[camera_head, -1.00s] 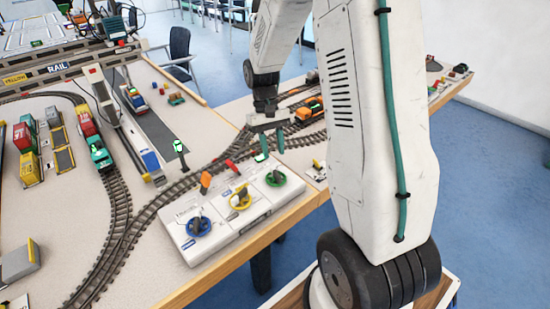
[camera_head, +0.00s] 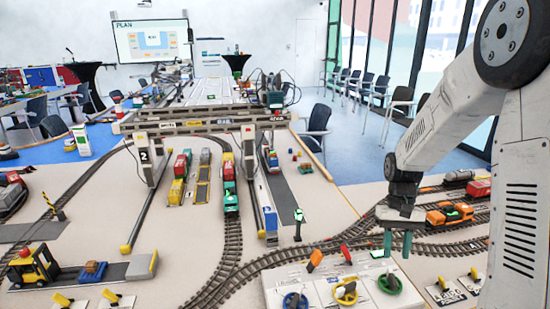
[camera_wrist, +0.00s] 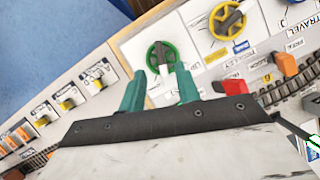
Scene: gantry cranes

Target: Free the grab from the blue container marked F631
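I cannot make out a blue container marked F631 or the grab in these views. A gantry crane (camera_head: 205,127) with a grey beam and white legs, one marked 2, stands over the tracks in the head view. A white control panel (camera_head: 322,290) sits at the front, with a blue wheel (camera_head: 294,300), a yellow wheel (camera_head: 346,292) and a green wheel (camera_head: 389,284). My gripper (camera_head: 397,243) has teal fingers, apart and empty, above the panel near the green wheel. In the wrist view the fingers (camera_wrist: 160,92) point at the green wheel (camera_wrist: 160,57).
An orange lever (camera_head: 315,257) and a red lever (camera_head: 345,251) stand up at the panel's back edge. An orange locomotive (camera_head: 449,215) is on the track right of my gripper. Red and yellow containers (camera_head: 177,190) stand beneath the crane. A yellow forklift (camera_head: 35,267) is at the left.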

